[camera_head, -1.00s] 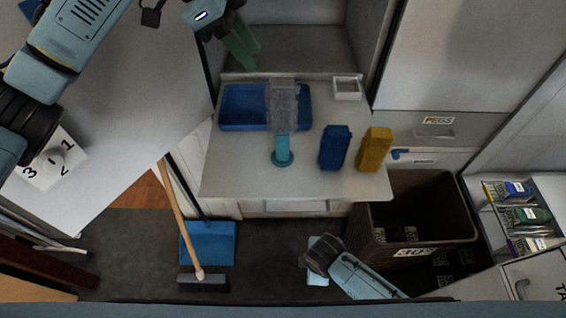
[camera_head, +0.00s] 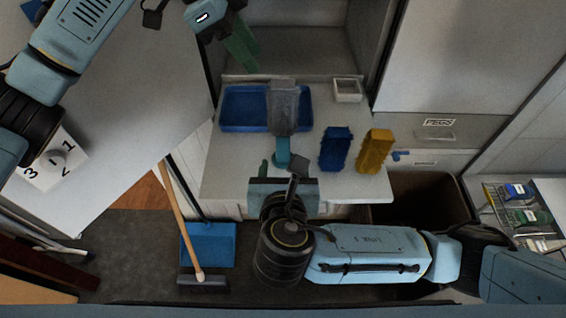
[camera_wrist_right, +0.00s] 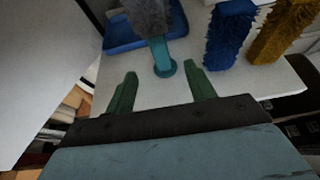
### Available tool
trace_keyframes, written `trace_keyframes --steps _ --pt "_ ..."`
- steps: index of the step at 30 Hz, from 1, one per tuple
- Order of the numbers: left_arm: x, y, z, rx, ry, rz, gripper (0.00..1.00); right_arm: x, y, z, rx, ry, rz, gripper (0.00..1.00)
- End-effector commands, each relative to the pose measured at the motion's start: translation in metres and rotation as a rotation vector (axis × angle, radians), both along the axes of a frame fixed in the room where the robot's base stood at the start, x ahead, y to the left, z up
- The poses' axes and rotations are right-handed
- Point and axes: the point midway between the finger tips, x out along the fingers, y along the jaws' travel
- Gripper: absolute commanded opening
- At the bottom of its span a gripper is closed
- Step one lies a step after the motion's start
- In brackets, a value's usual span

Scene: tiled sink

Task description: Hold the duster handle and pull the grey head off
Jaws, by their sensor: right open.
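The duster stands upright on the pale counter, with a fluffy grey head (camera_head: 284,105) above a teal handle (camera_head: 282,148) that ends in a round base. In the right wrist view the grey head (camera_wrist_right: 148,14) is at the top and the handle (camera_wrist_right: 162,52) is below it. My right gripper (camera_wrist_right: 162,84) is open and empty; its green fingers point at the handle, one to each side in the picture but short of it. It also shows in the head view (camera_head: 283,172) at the counter's front. My left gripper (camera_head: 241,50) is high, behind and left of the duster, away from it.
A blue tray (camera_head: 240,124) lies behind the duster. Blue (camera_head: 335,148) and yellow (camera_head: 374,151) fluffy heads stand to the right. A small white box (camera_head: 347,90) sits at the back right. A dark bin (camera_head: 415,190), blue dustpan (camera_head: 208,243) and broom (camera_head: 183,220) are below.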

Motion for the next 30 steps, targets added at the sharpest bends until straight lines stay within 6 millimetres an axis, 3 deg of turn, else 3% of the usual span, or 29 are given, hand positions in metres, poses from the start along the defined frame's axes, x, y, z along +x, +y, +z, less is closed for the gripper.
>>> trace_keyframes --steps 8,21,30 --pt "0.0 0.0 0.0 0.0 0.0 0.0 0.36 0.026 0.0 -0.004 -0.016 -0.03 0.009 0.55" --pt "0.0 0.0 0.0 0.0 0.0 0.0 0.36 0.103 0.0 -0.036 -0.012 -0.026 0.007 0.55" --pt "0.0 0.0 0.0 0.0 0.0 0.0 0.36 0.125 0.001 -0.046 -0.01 -0.026 0.008 0.55"
